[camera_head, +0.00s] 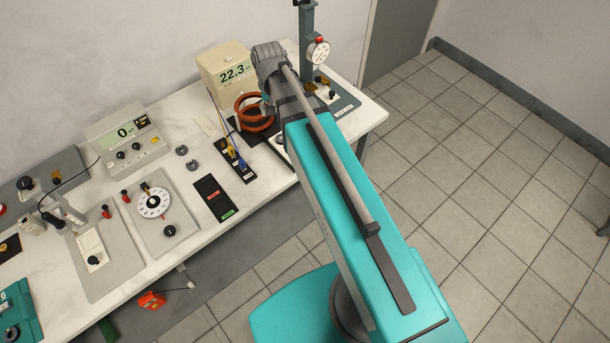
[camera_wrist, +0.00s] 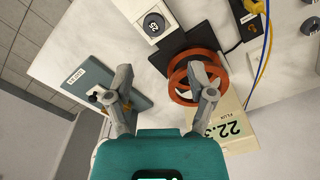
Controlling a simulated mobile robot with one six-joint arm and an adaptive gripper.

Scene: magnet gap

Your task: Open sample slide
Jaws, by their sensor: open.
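No part carries a readable sample slide name, and I cannot tell which one it is. A black plate (camera_head: 213,198) with a red and a green mark lies near the front edge of the bench in the head view. A grey panel (camera_head: 108,262) with a white block on it lies farther left. In the wrist view my gripper (camera_wrist: 163,88) is open and empty above the bench. Its left finger overlaps a grey-teal base plate (camera_wrist: 128,103); its right finger overlaps the orange-brown coils (camera_wrist: 179,82). In the head view my arm hides most of the gripper.
A beige flux meter (camera_head: 220,72) reading 22.3 stands behind the coils (camera_head: 250,124). A dial gauge (camera_head: 318,51) stands on a post at the bench's right end. Yellow and blue wires (camera_head: 232,150) rise near the coils. A dial panel (camera_head: 160,222) lies left of the black plate.

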